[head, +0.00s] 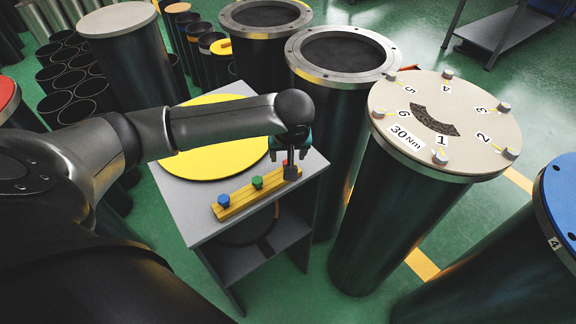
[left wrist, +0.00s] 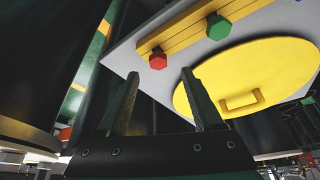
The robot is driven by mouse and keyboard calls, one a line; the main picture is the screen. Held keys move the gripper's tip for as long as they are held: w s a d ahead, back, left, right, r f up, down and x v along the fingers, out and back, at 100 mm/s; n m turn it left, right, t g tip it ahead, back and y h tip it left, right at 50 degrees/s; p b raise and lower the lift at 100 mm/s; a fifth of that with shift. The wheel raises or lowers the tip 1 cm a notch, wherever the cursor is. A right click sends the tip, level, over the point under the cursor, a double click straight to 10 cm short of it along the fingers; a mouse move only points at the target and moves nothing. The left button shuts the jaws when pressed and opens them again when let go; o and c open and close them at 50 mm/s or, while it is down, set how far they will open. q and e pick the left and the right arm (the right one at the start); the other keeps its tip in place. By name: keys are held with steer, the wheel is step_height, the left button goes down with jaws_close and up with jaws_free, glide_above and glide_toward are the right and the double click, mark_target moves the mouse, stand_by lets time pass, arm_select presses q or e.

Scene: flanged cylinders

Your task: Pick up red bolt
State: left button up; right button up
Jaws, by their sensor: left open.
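A yellow block (head: 240,197) lies on the grey table and holds a blue bolt (head: 224,201), a green bolt (head: 257,182) and a red bolt (head: 291,173) at its right end. My left gripper (head: 289,164) is over the red bolt, which it partly hides in the head view. In the left wrist view the open fingers (left wrist: 160,74) point toward the red bolt (left wrist: 158,61), which appears just past the tips and between them, with nothing held. The green bolt (left wrist: 218,27) shows beside it. My right gripper is not in view.
A yellow disc (head: 212,168) with a handle, seen in the left wrist view (left wrist: 242,101), lies on the grey table (head: 180,206) near the block. A tall cylinder with a numbered cream lid (head: 470,138) and an open flanged cylinder (head: 340,55) stand close to the right.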

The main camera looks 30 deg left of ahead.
arm_select(q)
steer(key=shift+x, duration=2.2)
steer(key=shift+d, duration=0.2)
steer(key=shift+s, duration=0.1)
jaws_close()
